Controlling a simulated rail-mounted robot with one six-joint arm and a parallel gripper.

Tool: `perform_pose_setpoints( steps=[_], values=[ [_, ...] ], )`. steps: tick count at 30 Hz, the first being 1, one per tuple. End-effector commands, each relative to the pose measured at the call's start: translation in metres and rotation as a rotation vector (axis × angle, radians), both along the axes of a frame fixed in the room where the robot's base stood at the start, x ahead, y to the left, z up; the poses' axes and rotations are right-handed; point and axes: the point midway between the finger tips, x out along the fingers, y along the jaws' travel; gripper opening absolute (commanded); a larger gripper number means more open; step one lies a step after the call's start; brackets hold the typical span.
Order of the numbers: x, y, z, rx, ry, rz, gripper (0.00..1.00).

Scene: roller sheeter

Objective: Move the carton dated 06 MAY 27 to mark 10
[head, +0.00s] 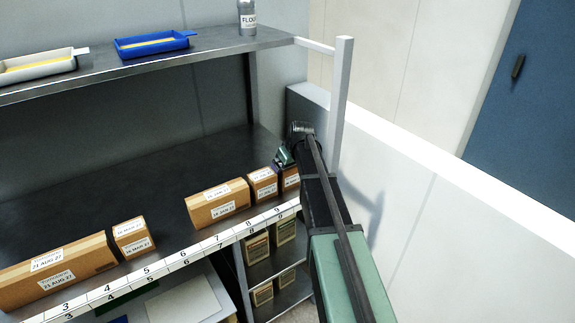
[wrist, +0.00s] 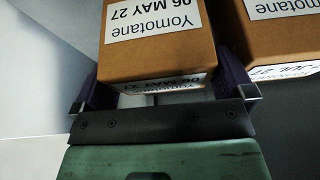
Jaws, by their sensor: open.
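The carton dated 06 MAY 27 (wrist: 155,52) is brown with white labels and fills the upper middle of the wrist view. In the head view it is the rightmost carton (head: 291,183) in the shelf row, partly hidden by my arm. My gripper (wrist: 165,90) is open, with one dark purple finger on each side of this carton; I cannot tell whether either touches it. The number strip (head: 203,247) shows marks 3 to 9; mark 10 is not visible.
A carton with a JUL 27 label (wrist: 275,35) stands close on the right in the wrist view, beside one finger. A longer carton (head: 217,204) and more cartons stand further left. A white post (head: 340,110) and wall stand right of the shelf.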

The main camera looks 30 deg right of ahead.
Motion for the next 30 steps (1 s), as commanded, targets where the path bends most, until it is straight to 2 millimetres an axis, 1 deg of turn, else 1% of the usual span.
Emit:
perform_pose_setpoints(
  steps=[1,6,9,12,16,17,19,20,21,23,24,25,26,27,28,30],
  values=[
    [-0.006,0.000,0.022,0.000,0.000,-0.001,1.00],
    [-0.023,-0.002,0.068,0.000,0.000,-0.001,1.00],
    [-0.032,-0.003,0.088,0.001,0.000,0.000,1.00],
    [-0.038,-0.005,0.098,0.000,0.000,0.000,1.00],
    [-0.039,-0.005,0.097,0.001,0.000,0.000,1.00],
    [-0.041,-0.002,0.096,0.001,0.003,0.001,1.00],
    [-0.055,0.018,0.094,0.007,0.025,0.000,1.00],
    [-0.066,0.033,0.093,0.013,0.045,-0.002,1.00],
    [-0.086,0.059,0.091,0.020,0.079,-0.007,1.00],
    [-0.127,0.104,0.088,0.027,0.146,-0.020,1.00],
    [-0.157,0.132,0.086,0.027,0.196,-0.034,1.00],
    [-0.180,0.151,0.085,0.023,0.231,-0.047,1.00],
    [-0.202,0.168,0.084,0.018,0.266,-0.061,1.00],
    [-0.229,0.185,0.083,0.007,0.307,-0.079,1.00],
    [-0.246,0.195,0.083,-0.002,0.332,-0.092,1.00],
    [-0.274,0.210,0.082,-0.019,0.374,-0.119,1.00]
  ],
)
